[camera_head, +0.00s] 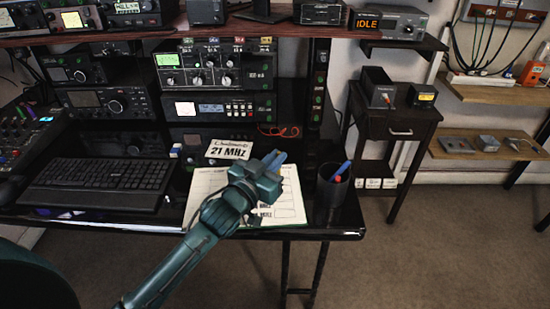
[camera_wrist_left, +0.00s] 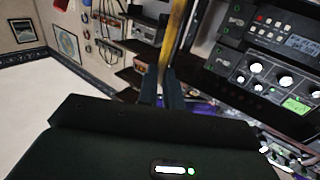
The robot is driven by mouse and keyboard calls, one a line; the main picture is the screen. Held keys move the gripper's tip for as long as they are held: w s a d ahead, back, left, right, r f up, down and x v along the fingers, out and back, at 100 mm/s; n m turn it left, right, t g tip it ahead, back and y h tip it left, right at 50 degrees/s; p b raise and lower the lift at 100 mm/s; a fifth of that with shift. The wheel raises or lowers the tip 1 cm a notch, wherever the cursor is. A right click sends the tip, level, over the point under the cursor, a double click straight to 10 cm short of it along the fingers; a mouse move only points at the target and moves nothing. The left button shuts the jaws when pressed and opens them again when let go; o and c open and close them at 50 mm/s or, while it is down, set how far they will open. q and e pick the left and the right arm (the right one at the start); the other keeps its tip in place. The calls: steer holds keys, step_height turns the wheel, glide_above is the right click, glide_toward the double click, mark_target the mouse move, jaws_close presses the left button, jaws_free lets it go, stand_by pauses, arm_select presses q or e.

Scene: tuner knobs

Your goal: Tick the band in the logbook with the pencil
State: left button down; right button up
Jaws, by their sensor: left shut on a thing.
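The open logbook (camera_head: 291,204) lies at the desk's front right, its pages printed with boxes and text. My left gripper (camera_head: 273,159) is above it and hides part of the left page and the middle. In the left wrist view, my left gripper (camera_wrist_left: 162,84) is shut on the yellow pencil (camera_wrist_left: 177,35), which runs up from between the fingers. I cannot make out the pencil in the head view, nor whether its tip touches the page. A card reading "21 MHz" (camera_head: 229,150) stands behind the logbook. My right gripper is not in view.
A dark cup with pens (camera_head: 331,198) stands right of the logbook, near the desk's edge. A keyboard (camera_head: 100,178) lies to the left. Stacked radios (camera_head: 215,70) rise behind, one with several knobs. A small side table (camera_head: 395,128) stands further right.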

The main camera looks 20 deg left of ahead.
arm_select(q)
steer(key=shift+f+b, duration=0.3)
steer(key=shift+f, duration=0.2)
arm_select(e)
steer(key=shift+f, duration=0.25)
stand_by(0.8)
arm_select(q)
steer(key=shift+s+d+p, duration=0.3)
steer(key=shift+d+p, duration=0.25)
steer(key=shift+p, duration=0.25)
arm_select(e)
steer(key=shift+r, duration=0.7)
